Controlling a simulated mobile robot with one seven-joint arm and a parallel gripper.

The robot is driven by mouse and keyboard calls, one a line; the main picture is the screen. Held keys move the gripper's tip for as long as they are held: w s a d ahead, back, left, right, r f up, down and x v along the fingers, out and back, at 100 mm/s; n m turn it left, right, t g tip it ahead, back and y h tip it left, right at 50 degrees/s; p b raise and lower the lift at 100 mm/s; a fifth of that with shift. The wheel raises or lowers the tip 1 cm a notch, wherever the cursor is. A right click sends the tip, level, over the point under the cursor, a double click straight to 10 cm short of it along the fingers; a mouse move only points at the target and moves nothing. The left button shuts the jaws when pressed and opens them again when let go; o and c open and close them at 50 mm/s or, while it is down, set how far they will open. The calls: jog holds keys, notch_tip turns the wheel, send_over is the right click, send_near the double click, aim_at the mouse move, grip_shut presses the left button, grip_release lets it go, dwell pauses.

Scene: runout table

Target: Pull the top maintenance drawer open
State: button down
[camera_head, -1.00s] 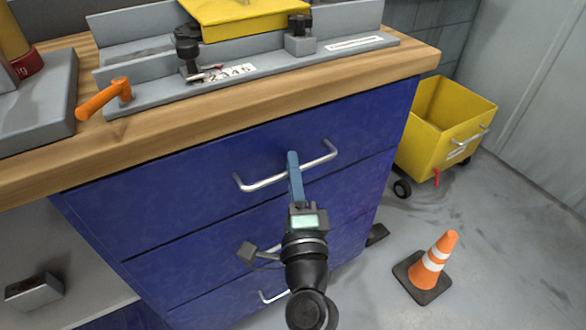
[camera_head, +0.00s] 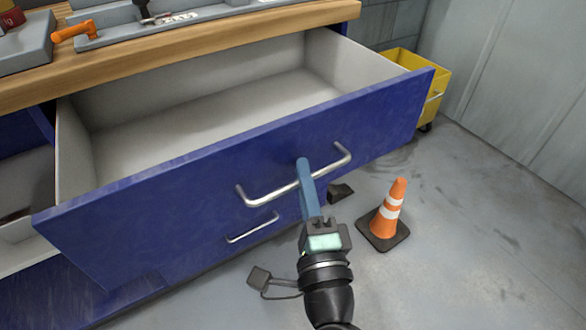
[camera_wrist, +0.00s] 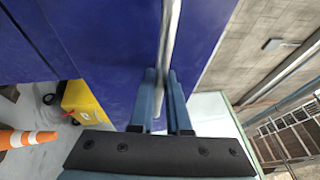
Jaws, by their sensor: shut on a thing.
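The top drawer (camera_head: 130,218) is blue with a pale, empty inside and stands far out from under the wooden worktop. Its silver bar handle (camera_head: 262,199) runs across the front. My gripper (camera_head: 304,170) has blue fingers and is shut on this handle near its middle. In the wrist view the handle (camera_wrist: 169,45) passes between the two fingertips (camera_wrist: 160,85), in front of the blue drawer front (camera_wrist: 110,50). The far finger is partly hidden in the head view.
A lower drawer handle (camera_head: 252,228) shows below. An orange and white cone (camera_head: 391,207) stands on the floor to the right, with a yellow wheeled bin (camera_head: 432,100) behind it. The wooden worktop (camera_head: 200,48) carries grey fixtures. The floor at right front is clear.

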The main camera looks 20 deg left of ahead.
jog(key=shift+s+d+b, duration=0.3)
jog(key=shift+s+d, duration=0.75)
jog(key=shift+d, duration=0.3)
jog(key=c, duration=0.9)
grip_release()
jog(key=b+v, duration=0.1)
jog(key=v, duration=1.2)
jog(key=shift+f+b, duration=0.1)
jog(key=shift+b, duration=0.2)
